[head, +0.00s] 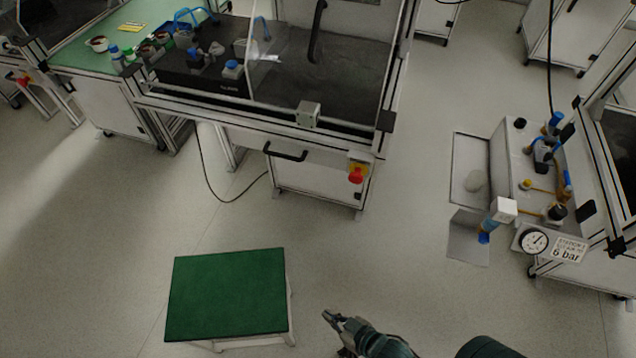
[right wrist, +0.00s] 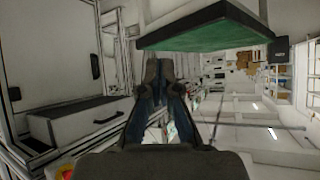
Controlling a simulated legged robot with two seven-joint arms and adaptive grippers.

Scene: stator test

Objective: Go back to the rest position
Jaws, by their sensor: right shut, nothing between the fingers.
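My right gripper (head: 330,318) is low in the head view, just right of the green-topped table. Its arm comes in from the bottom right. In the right wrist view my right gripper (right wrist: 158,72) shows its two fingers close together, with nothing between them. It is apart from the table. My left gripper is not in the head view.
A small table with a green top (head: 226,295) stands at the lower left. A workbench with a dark enclosure (head: 345,75) is behind it. A station with a pressure gauge (head: 534,241) is at the right. The floor between them is clear.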

